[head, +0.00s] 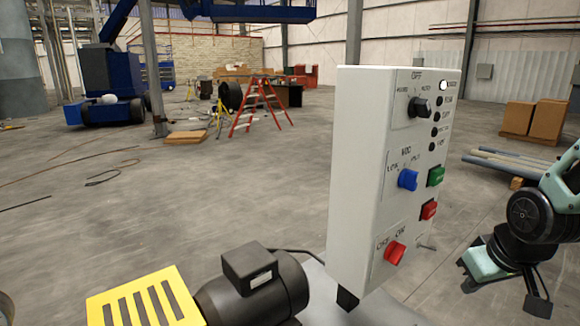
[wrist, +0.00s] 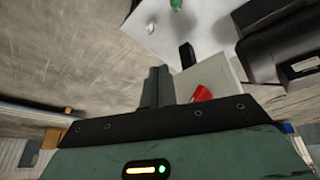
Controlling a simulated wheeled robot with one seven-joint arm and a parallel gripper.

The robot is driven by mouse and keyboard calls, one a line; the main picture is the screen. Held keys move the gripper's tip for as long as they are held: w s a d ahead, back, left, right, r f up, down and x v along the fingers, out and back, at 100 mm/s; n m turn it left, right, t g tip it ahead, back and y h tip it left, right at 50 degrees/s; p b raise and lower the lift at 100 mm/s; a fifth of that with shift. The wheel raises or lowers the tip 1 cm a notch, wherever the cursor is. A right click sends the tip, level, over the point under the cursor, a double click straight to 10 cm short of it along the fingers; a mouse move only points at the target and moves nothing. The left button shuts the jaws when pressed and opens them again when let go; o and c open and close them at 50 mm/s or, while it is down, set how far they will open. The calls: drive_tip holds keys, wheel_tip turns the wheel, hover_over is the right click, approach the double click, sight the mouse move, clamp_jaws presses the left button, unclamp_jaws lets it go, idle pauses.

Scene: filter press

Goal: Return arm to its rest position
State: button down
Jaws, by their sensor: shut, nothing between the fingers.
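My arm shows at the right edge of the head view, bent, with its dark and teal end hanging low to the right of the white control box (head: 343,180). In the wrist view my gripper (wrist: 157,72) has its two dark fingers together, with nothing between them. The box's face carries a black knob (head: 419,107), a blue knob (head: 408,179), a red knob (head: 394,253), a green button (head: 436,176) and a red button (head: 429,209). A red control (wrist: 201,93) also shows in the wrist view just right of the fingers; contact cannot be told.
A black motor (head: 252,285) and a yellow slotted guard (head: 146,300) stand left of the box. Grey pipes (head: 510,163) and brown boxes (head: 532,118) lie behind my arm. A red stepladder (head: 262,105) stands farther back. Open concrete floor lies between.

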drive_tip(key=s+a+r+n+g, duration=0.1)
drive_tip(key=s+a+n+g, duration=0.1)
drive_tip(key=s+a, duration=0.7)
drive_tip(key=s+a+r+n+g, duration=0.2)
drive_tip(key=s+a+n, duration=0.2)
drive_tip(key=s+a, duration=0.6)
drive_tip(key=shift+a+r+g+y, duration=0.15)
drive_tip(key=shift+r+g+y, duration=0.15)
